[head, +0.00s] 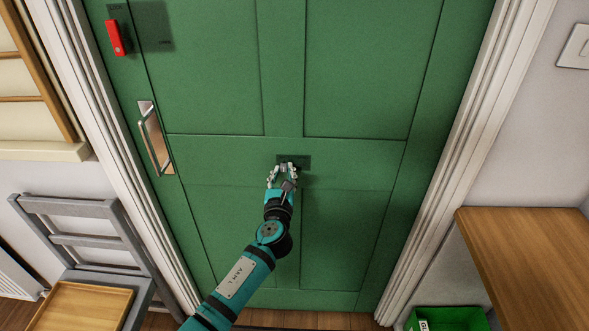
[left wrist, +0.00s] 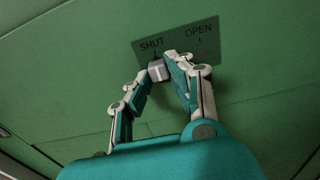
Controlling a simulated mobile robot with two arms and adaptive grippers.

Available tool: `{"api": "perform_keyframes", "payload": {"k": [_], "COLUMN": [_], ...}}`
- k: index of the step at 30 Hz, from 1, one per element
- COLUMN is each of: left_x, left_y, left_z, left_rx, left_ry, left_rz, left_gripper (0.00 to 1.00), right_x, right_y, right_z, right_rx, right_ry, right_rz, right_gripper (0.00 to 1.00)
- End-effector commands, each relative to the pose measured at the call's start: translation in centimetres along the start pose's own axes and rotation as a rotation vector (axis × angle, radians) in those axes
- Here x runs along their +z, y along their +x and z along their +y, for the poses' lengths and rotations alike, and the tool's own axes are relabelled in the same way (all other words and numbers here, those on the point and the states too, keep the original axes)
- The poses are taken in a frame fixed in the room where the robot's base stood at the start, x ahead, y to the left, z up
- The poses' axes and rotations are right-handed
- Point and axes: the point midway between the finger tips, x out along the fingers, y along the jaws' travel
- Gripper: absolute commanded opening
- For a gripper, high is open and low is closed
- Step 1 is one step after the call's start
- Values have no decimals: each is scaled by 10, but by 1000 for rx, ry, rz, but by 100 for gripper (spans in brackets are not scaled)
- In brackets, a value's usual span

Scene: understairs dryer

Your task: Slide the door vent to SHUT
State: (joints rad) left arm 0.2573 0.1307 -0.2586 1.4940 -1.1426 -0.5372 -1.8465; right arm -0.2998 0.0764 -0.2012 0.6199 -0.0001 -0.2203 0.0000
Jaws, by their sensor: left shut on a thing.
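The green door (head: 350,70) fills the middle of the head view. The door vent is a small dark plate (head: 304,160) on its middle rail. In the left wrist view the plate (left wrist: 206,52) is marked SHUT on the left and OPEN on the right. The vent's grey slider knob (left wrist: 157,71), with a white line, is under the word SHUT. My left gripper (head: 285,172) is at the plate, and in the left wrist view its fingers (left wrist: 161,70) are shut on the knob. My right gripper is not in view.
A metal pull handle (head: 154,140) and a red latch (head: 115,38) are on the door's left side. A grey chair (head: 85,240) stands at left, a wooden table (head: 530,245) and green crate (head: 447,318) at right.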

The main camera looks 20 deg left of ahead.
Motion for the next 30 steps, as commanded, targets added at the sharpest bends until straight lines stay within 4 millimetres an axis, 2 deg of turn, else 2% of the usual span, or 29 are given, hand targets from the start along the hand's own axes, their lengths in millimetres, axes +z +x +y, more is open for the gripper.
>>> {"api": "perform_keyframes", "payload": {"k": [1,7,8,13,23,26,30], "left_x": [-1,-1,-1,-1,-2,-2,-3], "left_y": [1,1,1,1,-4,-16,-45], "left_z": [5,5,5,5,3,3,4], "left_rx": [9,11,12,10,7,6,7], "left_ry": [0,0,1,1,0,1,0], "left_rz": [1,1,1,1,1,1,3], "left_gripper": [0,0,22,42,42,42,42], "right_x": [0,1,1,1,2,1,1], "right_y": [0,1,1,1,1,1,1], "right_z": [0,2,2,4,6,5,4], "right_rx": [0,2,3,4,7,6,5], "right_ry": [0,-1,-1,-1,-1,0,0], "right_rz": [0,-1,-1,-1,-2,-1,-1], "right_gripper": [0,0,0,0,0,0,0]}}
